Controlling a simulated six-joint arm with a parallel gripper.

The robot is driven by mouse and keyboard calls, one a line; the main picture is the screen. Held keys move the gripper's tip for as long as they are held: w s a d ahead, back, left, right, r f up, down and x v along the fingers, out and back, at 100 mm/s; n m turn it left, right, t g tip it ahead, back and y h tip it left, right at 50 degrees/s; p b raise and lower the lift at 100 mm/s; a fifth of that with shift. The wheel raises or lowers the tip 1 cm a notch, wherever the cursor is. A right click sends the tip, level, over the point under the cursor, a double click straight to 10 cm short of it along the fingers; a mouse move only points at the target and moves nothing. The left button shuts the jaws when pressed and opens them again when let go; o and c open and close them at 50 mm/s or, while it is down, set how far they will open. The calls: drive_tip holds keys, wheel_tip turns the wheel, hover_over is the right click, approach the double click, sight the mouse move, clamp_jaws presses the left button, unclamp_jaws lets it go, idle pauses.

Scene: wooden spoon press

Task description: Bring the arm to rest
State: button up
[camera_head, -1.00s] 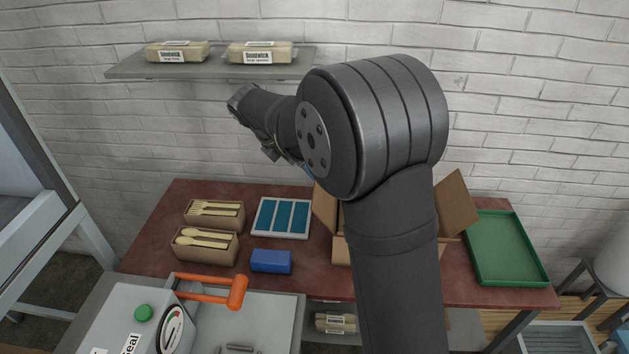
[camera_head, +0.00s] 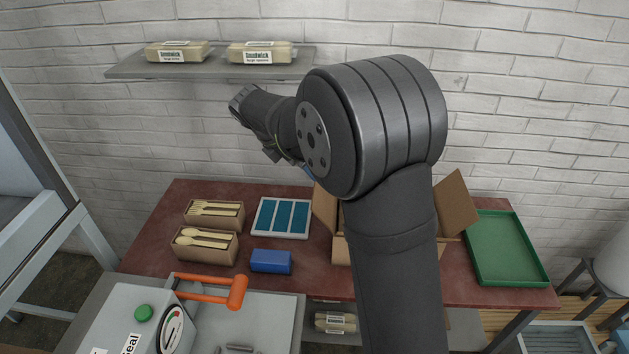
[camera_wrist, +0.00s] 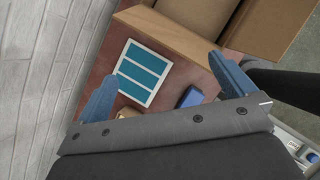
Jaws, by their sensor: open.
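My gripper (camera_wrist: 165,88) shows in the wrist view, its two blue fingers spread wide apart with nothing between them. It hangs above the red-brown table (camera_head: 330,285). Past the fingers lie a white tray with teal strips (camera_wrist: 142,72) and a blue block (camera_wrist: 191,97). In the head view my arm is folded high, well above the table, and its large dark joint covers part of the scene. The gripper's fingers are hidden behind the arm there.
On the table stand two boxes of wooden cutlery (camera_head: 205,247), the teal tray (camera_head: 281,217), a blue block (camera_head: 271,261), an open cardboard box (camera_head: 457,203) and a green tray (camera_head: 506,248). A press with an orange handle (camera_head: 236,291) stands in front. A shelf (camera_head: 220,68) holds packs.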

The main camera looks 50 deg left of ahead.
drive_tip(key=v, duration=0.9)
drive_tip(key=shift+r, duration=0.15)
